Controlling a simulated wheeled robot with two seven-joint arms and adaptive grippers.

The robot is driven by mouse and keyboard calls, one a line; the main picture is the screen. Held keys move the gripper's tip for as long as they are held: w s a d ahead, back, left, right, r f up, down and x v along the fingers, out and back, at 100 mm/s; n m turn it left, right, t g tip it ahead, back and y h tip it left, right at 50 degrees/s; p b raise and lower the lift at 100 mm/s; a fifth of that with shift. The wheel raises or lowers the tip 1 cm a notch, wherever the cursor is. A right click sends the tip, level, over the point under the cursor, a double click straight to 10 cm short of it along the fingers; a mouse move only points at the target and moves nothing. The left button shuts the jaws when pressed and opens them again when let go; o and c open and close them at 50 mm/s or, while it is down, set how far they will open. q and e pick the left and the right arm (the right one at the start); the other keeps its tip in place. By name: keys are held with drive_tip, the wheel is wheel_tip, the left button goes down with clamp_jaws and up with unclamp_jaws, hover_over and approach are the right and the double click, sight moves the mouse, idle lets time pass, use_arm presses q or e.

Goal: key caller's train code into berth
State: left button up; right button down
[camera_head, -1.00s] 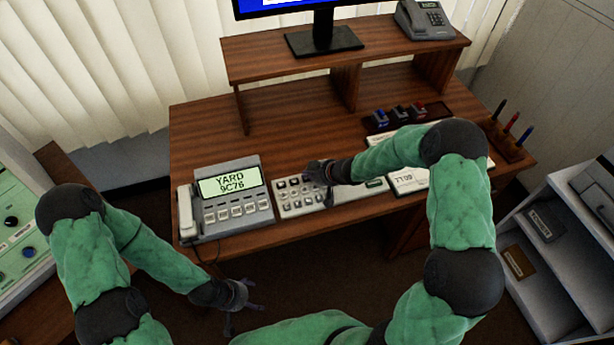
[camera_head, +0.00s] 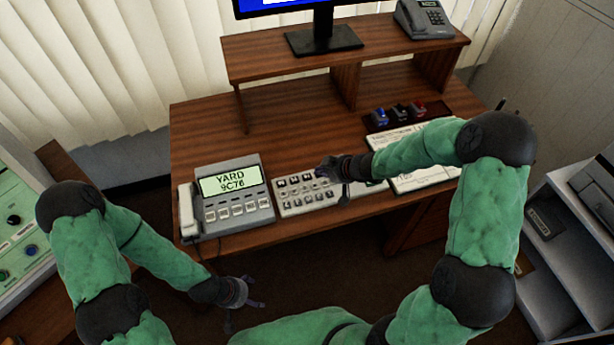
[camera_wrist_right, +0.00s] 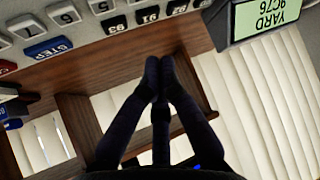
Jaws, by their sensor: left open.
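The grey telephone unit (camera_head: 228,212) stands at the desk's left with a green display (camera_head: 230,183) reading "YARD 9C76". The display also shows upside down in the right wrist view (camera_wrist_right: 268,15). To its right lies the pale keypad (camera_head: 292,207) with several rows of keys. In the right wrist view its keys run along the top edge, including a blue "STEP" key (camera_wrist_right: 48,48). My right gripper (camera_head: 322,171) is at the keypad's upper right; its fingertips (camera_wrist_right: 159,75) are together and empty. I cannot tell whether they touch a key. My left gripper (camera_head: 246,304) is open and empty in front of the desk.
A white handset (camera_head: 188,210) hangs on the phone unit's left side. Papers (camera_head: 425,178) lie right of the keypad, partly under my right arm. A shelf (camera_head: 345,55) carries a monitor stand and a telephone (camera_head: 424,18).

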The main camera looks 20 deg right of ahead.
drive_tip(key=v, duration=0.4)
drive_tip(key=shift+s+d+r, duration=0.15)
drive_tip(key=shift+s+r, duration=0.1)
idle(1.4)
